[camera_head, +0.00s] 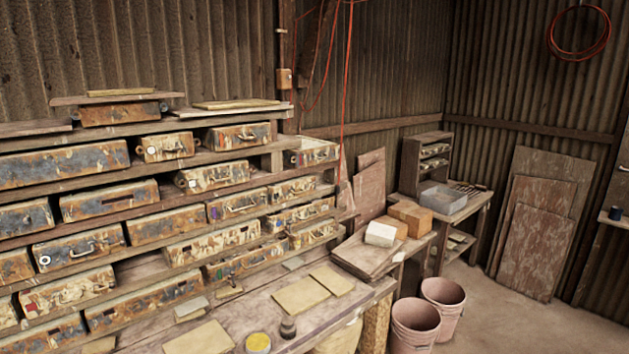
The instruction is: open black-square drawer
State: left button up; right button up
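A wide wooden rack on the left holds rows of worn, rust-and-cream metal drawers, many with handles. Some fronts carry small coloured or white marks. One drawer (78,248) has a white round mark at its left end, and another (72,292) below it has a red mark. A drawer in the middle (238,204) has a purple mark. A drawer at the rack's right end (318,151) shows its side and sits forward of the shelf edge. I cannot make out which drawer bears a black square. Neither gripper is in view.
A wooden bench (300,325) below the rack holds flat boards, a yellow-topped tin (258,342) and a small dark jar (288,327). Two pink buckets (415,325) stand on the floor beside it. Boards (535,225) lean on the right wall. Floor is clear at the lower right.

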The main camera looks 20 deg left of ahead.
aim_at(280, 191)
jog(key=i, duration=1.5)
jog(key=u, duration=2.15)
